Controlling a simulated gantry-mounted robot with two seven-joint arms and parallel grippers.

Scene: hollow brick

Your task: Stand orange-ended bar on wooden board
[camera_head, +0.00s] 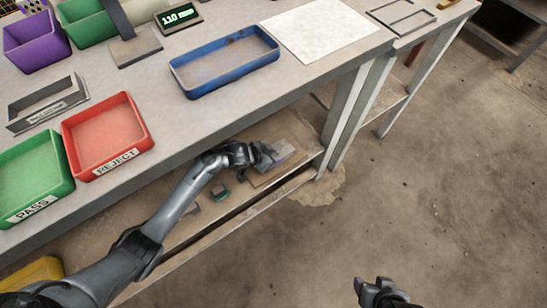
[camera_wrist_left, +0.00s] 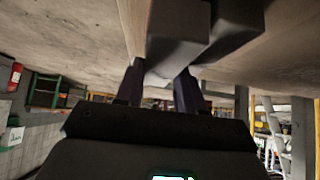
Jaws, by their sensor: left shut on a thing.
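My left gripper (camera_head: 263,158) reaches under the bench top to the lower shelf and is shut on a grey bar (camera_wrist_left: 178,40). In the left wrist view the bar extends up from between the dark fingers. No orange end shows in either view. In the head view a pale grey-purple piece, probably the bar (camera_head: 284,151), shows just beyond the fingers, over the wooden board (camera_head: 268,179). I cannot tell whether the bar touches the board. My right gripper (camera_head: 376,288) hangs over the floor at the bottom, apart from everything; its opening is unclear.
The bench top overhangs the shelf, and a bench leg (camera_head: 348,118) stands right of the board. Above are a blue tray (camera_head: 225,83), red reject bin (camera_head: 108,136) and green pass bin (camera_head: 33,174).

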